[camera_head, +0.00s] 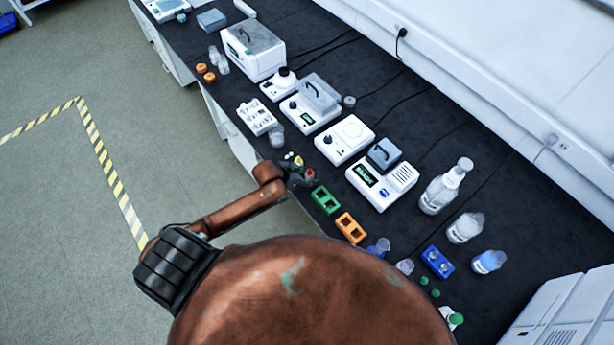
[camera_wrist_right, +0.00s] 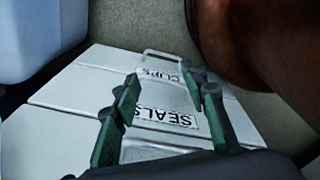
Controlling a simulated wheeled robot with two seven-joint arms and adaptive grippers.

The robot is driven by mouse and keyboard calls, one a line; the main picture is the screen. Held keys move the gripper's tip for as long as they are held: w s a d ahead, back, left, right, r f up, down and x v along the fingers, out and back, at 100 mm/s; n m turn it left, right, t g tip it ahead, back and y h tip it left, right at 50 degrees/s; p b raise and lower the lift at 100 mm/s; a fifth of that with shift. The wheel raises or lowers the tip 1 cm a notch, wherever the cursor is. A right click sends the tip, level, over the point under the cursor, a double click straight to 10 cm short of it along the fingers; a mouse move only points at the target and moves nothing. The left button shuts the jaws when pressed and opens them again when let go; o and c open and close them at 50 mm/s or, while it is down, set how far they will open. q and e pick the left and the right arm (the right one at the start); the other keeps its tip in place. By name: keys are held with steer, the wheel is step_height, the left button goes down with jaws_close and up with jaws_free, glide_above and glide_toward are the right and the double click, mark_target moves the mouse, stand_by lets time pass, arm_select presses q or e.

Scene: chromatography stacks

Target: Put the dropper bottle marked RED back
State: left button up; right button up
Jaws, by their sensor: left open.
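A small bottle with a red top (camera_head: 310,174) stands near the front edge of the dark bench in the head view; its marking is too small to read. My left gripper (camera_head: 301,179) is open right beside it and partly hides it. I cannot tell whether they touch. Small yellow-topped (camera_head: 298,161) and white-topped (camera_head: 289,155) items stand just behind the gripper. A green rack (camera_head: 326,200) and an orange rack (camera_head: 351,228) lie to the right. In the right wrist view my right gripper (camera_wrist_right: 168,84) is open and empty, in front of pale drawers (camera_wrist_right: 75,85) labelled SEALS and CUPS.
White instruments (camera_head: 345,139) and (camera_head: 382,183) line the bench behind the racks. A white block with wells (camera_head: 256,117) is to the left. A blue rack (camera_head: 438,262) and several large bottles (camera_head: 446,187) stand to the right. Cables run along the back.

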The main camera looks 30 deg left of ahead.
arm_select(q)
steer(key=p+v, duration=0.1)
steer(key=v, duration=1.1)
